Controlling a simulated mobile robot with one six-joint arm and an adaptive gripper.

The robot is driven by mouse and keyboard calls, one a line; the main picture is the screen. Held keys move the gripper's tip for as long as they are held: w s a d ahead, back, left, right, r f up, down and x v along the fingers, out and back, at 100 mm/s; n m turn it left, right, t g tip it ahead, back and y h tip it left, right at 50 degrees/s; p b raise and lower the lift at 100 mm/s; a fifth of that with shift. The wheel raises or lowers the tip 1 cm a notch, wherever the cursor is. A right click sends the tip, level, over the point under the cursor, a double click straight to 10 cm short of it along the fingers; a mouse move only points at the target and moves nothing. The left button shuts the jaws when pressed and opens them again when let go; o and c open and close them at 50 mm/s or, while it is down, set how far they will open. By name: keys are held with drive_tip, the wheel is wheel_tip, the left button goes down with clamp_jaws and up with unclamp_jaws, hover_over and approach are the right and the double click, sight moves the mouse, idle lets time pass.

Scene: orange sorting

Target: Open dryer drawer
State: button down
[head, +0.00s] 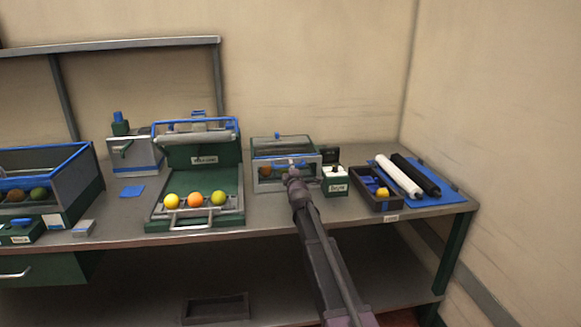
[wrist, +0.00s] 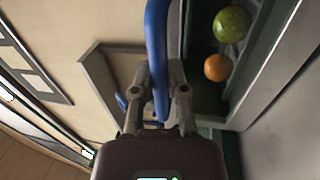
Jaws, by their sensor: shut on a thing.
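The dryer (head: 258,150) is a grey, clear-sided box with a green base and blue trim on the bench, right of the middle in the head view. An orange fruit shows inside its front. My gripper (head: 291,167) is at the dryer's front face. In the wrist view my gripper (wrist: 163,90) is shut on a blue bar handle (wrist: 157,35), which passes between its fingers. A green fruit (wrist: 231,24) and an orange fruit (wrist: 217,67) lie in the compartment beside the handle. My arm and gripper hide part of the front, and I cannot tell how far the drawer is out.
A small white-and-green box (head: 335,181) stands close to the right of the dryer. Farther right are a dark tray (head: 378,203) and a blue mat (head: 437,200) with white and black rollers. At left, a green machine (head: 170,217) holds several fruits.

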drive_tip(key=r+v, duration=0.1)
drive_tip(key=v, duration=0.8)
drive_tip(key=r+v, duration=0.2)
drive_tip(key=v, duration=0.7)
drive_tip(key=shift+s+r, duration=0.25)
drive_tip(key=shift+s, duration=0.3)
drive_tip(key=shift+d, duration=0.15)
drive_tip(key=c, duration=0.6)
unclamp_jaws()
drive_tip(key=shift+c, duration=0.2)
drive_tip(key=shift+w, duration=0.1)
